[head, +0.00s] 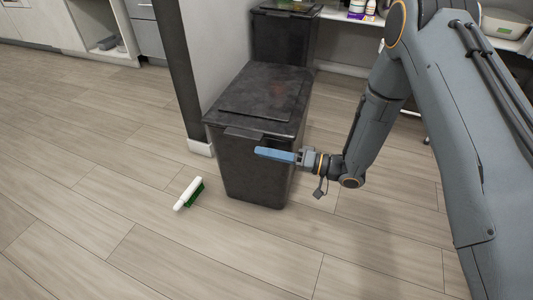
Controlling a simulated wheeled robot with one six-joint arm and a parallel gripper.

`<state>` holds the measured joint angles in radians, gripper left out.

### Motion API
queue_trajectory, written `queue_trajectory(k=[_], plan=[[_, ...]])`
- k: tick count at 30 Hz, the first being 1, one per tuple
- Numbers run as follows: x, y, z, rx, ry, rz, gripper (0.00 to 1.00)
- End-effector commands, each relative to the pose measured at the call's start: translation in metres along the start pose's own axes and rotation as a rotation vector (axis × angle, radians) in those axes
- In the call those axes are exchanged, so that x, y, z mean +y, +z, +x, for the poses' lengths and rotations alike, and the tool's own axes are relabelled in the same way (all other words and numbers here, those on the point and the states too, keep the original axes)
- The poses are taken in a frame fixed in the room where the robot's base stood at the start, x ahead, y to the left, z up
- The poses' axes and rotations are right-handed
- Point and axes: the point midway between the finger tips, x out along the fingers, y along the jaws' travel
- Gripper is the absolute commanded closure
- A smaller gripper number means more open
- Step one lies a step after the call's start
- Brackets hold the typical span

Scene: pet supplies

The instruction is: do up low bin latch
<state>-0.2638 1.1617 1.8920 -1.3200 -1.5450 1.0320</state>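A low dark grey bin (245,165) stands on the floor in the middle of the head view, with its flat lid (262,95) down. A dark tab that looks like the latch (243,133) shows at the front edge of the lid; whether it is fastened I cannot tell. My gripper (262,153) reaches in from the right, its blue fingers in front of the bin's front face, a little below and right of the tab. The fingers overlap in this view, so their opening is hidden, and contact with the bin cannot be told.
A white and green brush (188,193) lies on the floor left of the bin. A wall end with a dark post (178,65) stands close at the bin's left. Another dark bin (283,38) is behind it. Shelves (345,17) with bottles stand at the back. The front floor is clear.

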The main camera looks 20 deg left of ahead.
Motion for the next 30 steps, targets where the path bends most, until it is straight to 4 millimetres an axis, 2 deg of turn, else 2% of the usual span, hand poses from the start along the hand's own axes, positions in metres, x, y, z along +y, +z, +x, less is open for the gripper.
queue_trajectory(k=[10, 21, 25, 30], plan=[[-0.003, 0.002, -0.003, -0.004, -0.006, 0.001, 0.75], [-0.002, 0.000, -0.060, 0.000, -0.002, 0.002, 0.75], [-0.001, -0.001, -0.073, 0.000, -0.002, 0.001, 0.75], [-0.001, 0.000, -0.079, 0.000, -0.002, 0.001, 0.75]])
